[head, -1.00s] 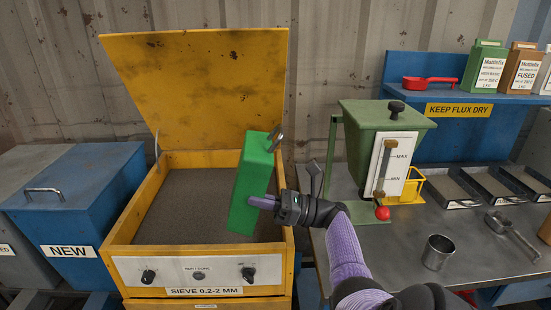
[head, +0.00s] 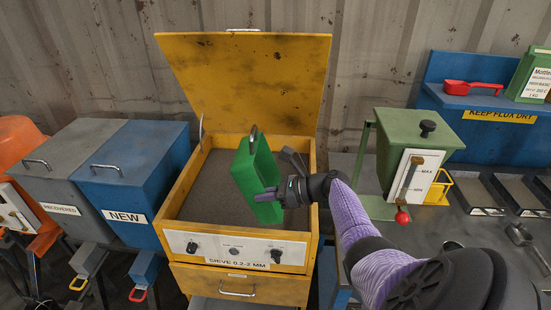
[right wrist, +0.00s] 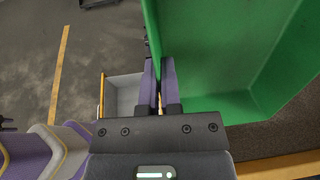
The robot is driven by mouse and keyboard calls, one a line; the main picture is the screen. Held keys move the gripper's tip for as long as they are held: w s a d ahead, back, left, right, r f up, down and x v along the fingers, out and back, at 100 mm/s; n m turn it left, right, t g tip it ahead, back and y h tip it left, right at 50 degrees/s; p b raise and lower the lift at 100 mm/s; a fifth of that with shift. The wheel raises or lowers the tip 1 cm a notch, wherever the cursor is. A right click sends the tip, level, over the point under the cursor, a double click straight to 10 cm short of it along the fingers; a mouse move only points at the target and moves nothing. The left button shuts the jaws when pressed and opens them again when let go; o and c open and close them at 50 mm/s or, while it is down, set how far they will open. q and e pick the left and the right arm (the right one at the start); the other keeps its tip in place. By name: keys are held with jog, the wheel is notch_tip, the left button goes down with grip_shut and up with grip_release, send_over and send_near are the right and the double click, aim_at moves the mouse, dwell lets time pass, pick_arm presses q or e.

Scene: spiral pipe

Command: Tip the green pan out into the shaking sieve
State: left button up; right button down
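The green pan (head: 262,168) is steeply tilted over the bed of the yellow shaking sieve (head: 172,205), whose lid stands open. The pan's metal handle sticks up at its top end. My right gripper (head: 270,194) is shut on the pan's edge at its lower right. In the right wrist view the purple fingers (right wrist: 161,85) are pressed close together at the green wall (right wrist: 215,108). The part of the pan's inside that shows there is bare green. Grey-brown grains cover the sieve bed, and I see no falling stream. My left gripper is out of view.
A blue NEW bin (head: 128,180) and a grey RECOVERED bin (head: 62,168) stand left of the sieve. A green hopper (head: 418,140) with a red-knobbed lever stands on the bench at right. A red scoop (head: 472,87) lies on the blue shelf.

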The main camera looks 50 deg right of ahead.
aim_at(247, 195)
jog(key=shift+f, duration=0.1)
jog(key=w+a+r+g+h+p, duration=0.1)
jog(key=p, duration=0.2)
jog(key=shift+w+g+p, duration=0.15)
jog(key=shift+g+p, duration=0.15)
jog(key=w+g+h+p, duration=0.1)
jog(key=w+a+f+g+h+p, duration=0.1)
jog(key=g, duration=0.1)
jog(key=shift+w+a+f+h, duration=0.1)
jog(key=shift+a+f+h, duration=0.1)
jog(key=shift+a+h, duration=0.15)
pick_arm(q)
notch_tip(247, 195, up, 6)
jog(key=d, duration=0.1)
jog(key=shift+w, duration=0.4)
pick_arm(e)
jog(key=shift+f, duration=0.3)
